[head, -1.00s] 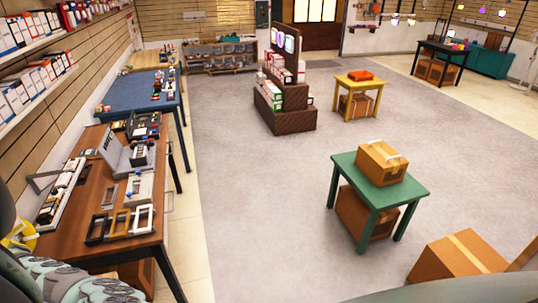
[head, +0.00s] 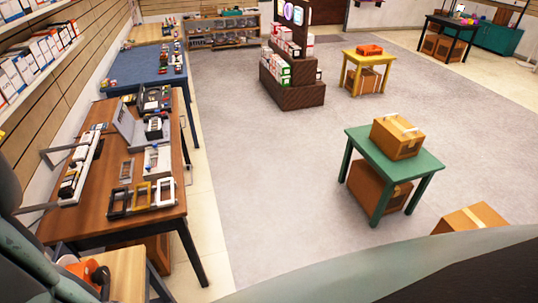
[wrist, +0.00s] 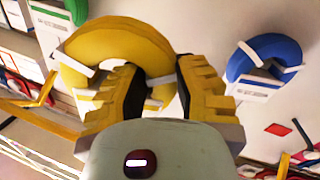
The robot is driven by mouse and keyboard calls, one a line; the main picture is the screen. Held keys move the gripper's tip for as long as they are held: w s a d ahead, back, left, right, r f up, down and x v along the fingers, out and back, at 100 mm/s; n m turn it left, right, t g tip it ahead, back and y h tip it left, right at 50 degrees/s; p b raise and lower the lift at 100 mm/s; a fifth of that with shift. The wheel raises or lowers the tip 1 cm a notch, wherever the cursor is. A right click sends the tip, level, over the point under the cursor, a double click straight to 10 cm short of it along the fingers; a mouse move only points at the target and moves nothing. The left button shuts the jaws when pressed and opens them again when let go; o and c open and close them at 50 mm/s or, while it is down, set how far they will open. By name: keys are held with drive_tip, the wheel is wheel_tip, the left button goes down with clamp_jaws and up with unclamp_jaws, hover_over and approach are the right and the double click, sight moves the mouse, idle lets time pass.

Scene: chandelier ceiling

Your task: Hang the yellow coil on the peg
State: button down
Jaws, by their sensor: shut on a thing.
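The yellow coil (wrist: 118,42) is a thick ring with white strips across it, in the upper left of the wrist view. My gripper (wrist: 163,78) has its two dark, yellow-edged fingers at the coil's lower side, shut on it. The fingers and my wrist housing cover part of the ring. A blue coil (wrist: 240,62) with white strips is at the right, apart from my gripper. I cannot make out a bare peg for certain. The head view shows neither the yellow coil nor my gripper; a grey-green part of my arm crosses its lower edge.
In the wrist view, boxed goods (wrist: 22,45) are at the left edge, near the coil. In the head view, a brown workbench (head: 100,200) stands at left, and a wooden surface (head: 125,272) bears an orange-and-black thing (head: 92,275).

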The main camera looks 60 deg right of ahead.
drive_tip(key=w+a+f+b, duration=0.1)
drive_tip(key=w+a+b, duration=0.1)
drive_tip(key=w+a, duration=0.4)
drive_tip(key=shift+w+a+f+b, duration=0.3)
drive_tip(key=shift+a, duration=1.1)
idle(0.3)
idle(0.5)
drive_tip(key=c, duration=0.7)
unclamp_jaws()
drive_tip(key=shift+d, duration=0.1)
drive_tip(key=shift+v, duration=5.95)
